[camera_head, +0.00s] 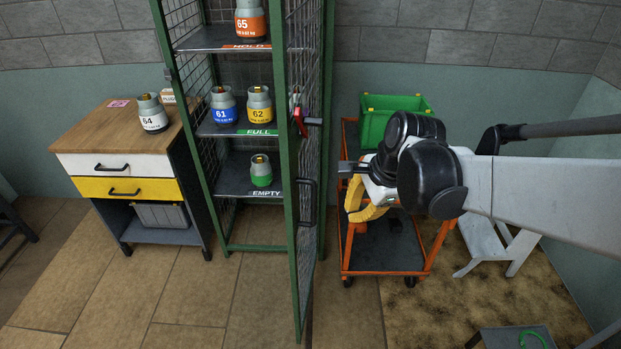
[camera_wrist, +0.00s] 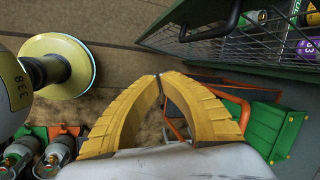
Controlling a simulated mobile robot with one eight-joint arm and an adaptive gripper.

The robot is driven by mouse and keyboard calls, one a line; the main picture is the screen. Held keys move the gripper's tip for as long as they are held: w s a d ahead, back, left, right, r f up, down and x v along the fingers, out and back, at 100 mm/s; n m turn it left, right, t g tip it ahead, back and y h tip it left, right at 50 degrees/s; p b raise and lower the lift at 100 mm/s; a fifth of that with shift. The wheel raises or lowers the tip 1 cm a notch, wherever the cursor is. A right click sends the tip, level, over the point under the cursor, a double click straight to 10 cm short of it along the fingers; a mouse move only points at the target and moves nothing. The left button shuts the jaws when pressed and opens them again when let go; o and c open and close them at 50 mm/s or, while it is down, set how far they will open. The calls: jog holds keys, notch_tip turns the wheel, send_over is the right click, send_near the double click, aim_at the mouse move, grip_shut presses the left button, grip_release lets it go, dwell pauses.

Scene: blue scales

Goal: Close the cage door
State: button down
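The cage (camera_head: 255,248) has a green frame and dark wire mesh, with gas bottles on its shelves. Its mesh door (camera_head: 308,225) stands open, swung out toward the head camera. A dark door handle (camera_head: 306,185) sits midway up, below a red latch part (camera_head: 300,122). My gripper (camera_head: 362,205) is to the right of the door, apart from it, with yellow fingers. In the wrist view its fingertips (camera_wrist: 160,76) meet with nothing between them. There the door mesh (camera_wrist: 240,50) and the black handle (camera_wrist: 226,22) show at the upper right, beyond the fingers.
An orange trolley (camera_head: 385,270) with a green crate (camera_head: 392,110) stands behind my gripper. A white step stool (camera_head: 495,245) is to the right. A wooden-topped drawer cabinet (camera_head: 110,150) with a bottle stands left of the cage. Floor in front of the cage is clear.

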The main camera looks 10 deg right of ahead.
jog(key=w+d+f+m+g+y+p, duration=0.1)
jog(key=w+d+m+p, duration=0.2)
jog(key=m, duration=0.4)
jog(key=w+a+f+m+b, duration=0.1)
jog(key=w+a+f+b, duration=0.4)
jog(key=f, duration=0.5)
jog(key=shift+w+a+f+y, duration=0.15)
jog(key=shift+w+a+y, duration=0.15)
jog(key=shift+w+a, duration=0.5)
jog(key=shift+s+a, duration=0.15)
jog(key=shift+s, duration=0.05)
